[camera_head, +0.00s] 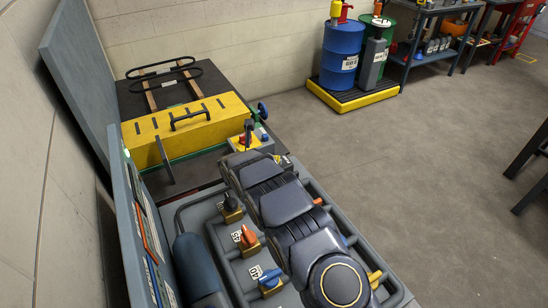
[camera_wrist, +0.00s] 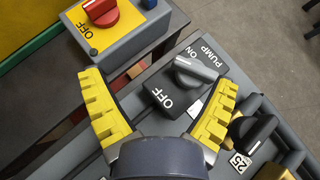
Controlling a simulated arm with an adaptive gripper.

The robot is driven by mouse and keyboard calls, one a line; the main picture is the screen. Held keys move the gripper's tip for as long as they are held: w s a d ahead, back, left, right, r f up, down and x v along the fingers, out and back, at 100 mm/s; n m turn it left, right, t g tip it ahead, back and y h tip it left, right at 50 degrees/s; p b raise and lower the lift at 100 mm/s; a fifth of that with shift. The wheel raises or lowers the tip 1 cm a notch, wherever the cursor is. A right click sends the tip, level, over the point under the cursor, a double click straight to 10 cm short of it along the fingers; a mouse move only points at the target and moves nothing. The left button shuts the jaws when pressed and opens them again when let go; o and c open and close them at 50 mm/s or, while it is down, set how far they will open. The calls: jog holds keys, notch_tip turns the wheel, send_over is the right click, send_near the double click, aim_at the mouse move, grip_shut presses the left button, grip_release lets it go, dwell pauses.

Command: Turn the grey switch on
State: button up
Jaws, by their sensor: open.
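The grey switch (camera_wrist: 195,72) shows in the wrist view as a grey knob on a dark plate marked OFF, ON and PUMP. Its lever lies slantwise across the plate, with a white line at its right end; I cannot tell surely which word it points to. My gripper (camera_wrist: 158,84) is open, its yellow ridged fingers spread wide with nothing between their pads. The switch lies beyond the fingers, nearer the right one; contact is not visible. In the head view my arm hides the switch.
A red switch (camera_wrist: 100,12) sits on a yellow-topped box at upper left. A black switch (camera_wrist: 252,132) is right of my right finger. In the head view, orange (camera_head: 247,236) and blue (camera_head: 270,277) switches stand left of my arm. A yellow case (camera_head: 190,128) lies behind.

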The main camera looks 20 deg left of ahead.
jog(key=s+m+h, duration=0.1)
jog(key=s+d+m+t+h, duration=0.1)
jog(key=s+h, duration=0.1)
jog(key=s+m+h, duration=0.1)
jog(key=shift+s+d+r+m+t, duration=0.15)
jog(key=shift+d+r+m+t, duration=0.2)
jog(key=shift+r+m+t, duration=0.05)
jog(key=shift+h, duration=0.3)
jog(key=x, duration=0.5)
jog(key=shift+d+f, duration=0.15)
jog(key=shift+f, duration=0.05)
jog(key=shift+x, duration=1.2)
jog(key=shift+r, duration=0.15)
jog(key=c, duration=1.1)
